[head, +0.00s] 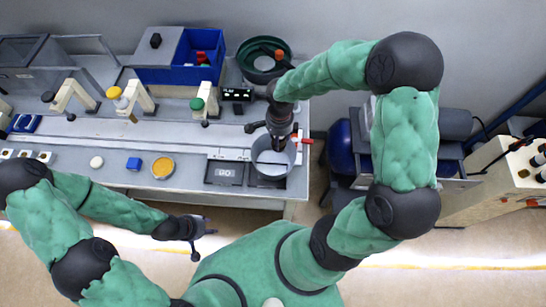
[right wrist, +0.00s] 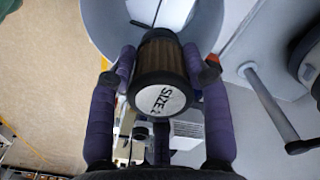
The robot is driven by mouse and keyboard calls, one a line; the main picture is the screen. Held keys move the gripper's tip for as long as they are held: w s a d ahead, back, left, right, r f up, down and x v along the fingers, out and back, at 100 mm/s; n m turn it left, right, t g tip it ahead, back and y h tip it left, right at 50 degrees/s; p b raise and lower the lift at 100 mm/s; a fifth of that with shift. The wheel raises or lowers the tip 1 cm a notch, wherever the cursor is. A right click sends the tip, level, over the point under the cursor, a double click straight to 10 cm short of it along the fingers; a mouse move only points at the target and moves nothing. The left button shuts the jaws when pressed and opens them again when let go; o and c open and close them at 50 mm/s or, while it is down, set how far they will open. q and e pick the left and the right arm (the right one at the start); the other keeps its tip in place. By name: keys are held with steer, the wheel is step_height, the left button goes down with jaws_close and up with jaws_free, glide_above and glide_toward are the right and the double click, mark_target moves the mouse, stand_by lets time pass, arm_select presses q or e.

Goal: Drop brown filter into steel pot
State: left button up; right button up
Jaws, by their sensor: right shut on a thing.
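The brown filter (right wrist: 165,62), a ribbed cylinder with a white end cap marked "SIZE", sits between the purple fingers of my right gripper (right wrist: 160,70) in the right wrist view. That gripper is shut on it. The steel pot (head: 268,170) stands at the bench's front right part in the head view. My right gripper (head: 280,135) is pointed down over the pot and covers part of its opening. The pot's grey wall (right wrist: 100,20) shows behind the filter in the right wrist view. My left gripper (head: 203,230) is open and empty in front of the bench.
A green-rimmed bowl feeder (head: 245,50) and a blue bin (head: 155,75) stand behind. A red-tipped handle (head: 306,141) is close right.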

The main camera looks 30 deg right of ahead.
steer(key=shift+f+b, duration=0.8)
steer(key=shift+f, duration=0.9)
steer(key=o, duration=1.4)
steer(key=shift+c, duration=0.2)
steer(key=shift+r, duration=0.1)
step_height(320, 180, up, 12)
steer(key=shift+f, duration=0.1)
